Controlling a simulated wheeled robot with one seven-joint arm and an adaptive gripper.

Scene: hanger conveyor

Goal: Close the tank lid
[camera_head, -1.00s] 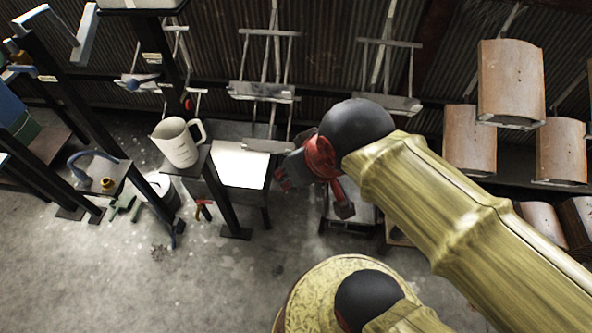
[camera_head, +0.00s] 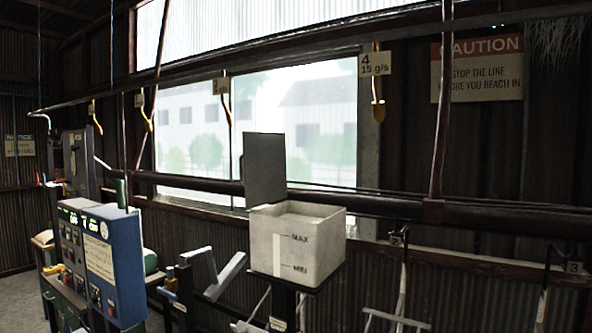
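The tank (camera_head: 268,245) is a whitish open-topped box on a dark stand near the middle of the head view. Its front face carries MAX and MIN marks with a pale level strip between them. The tank lid (camera_head: 265,168) is a dark grey flat panel standing upright at the tank's left back edge, so the lid is open. The inside of the tank is mostly hidden by its front wall. My gripper and arm are not in view.
A blue control cabinet (camera_head: 122,265) with lit displays stands at the left. Hooks with numbered tags, one reading 4 (camera_head: 374,66), hang from an overhead rail. A horizontal pipe (camera_head: 400,208) runs behind the tank. A caution sign (camera_head: 477,68) is on the wall.

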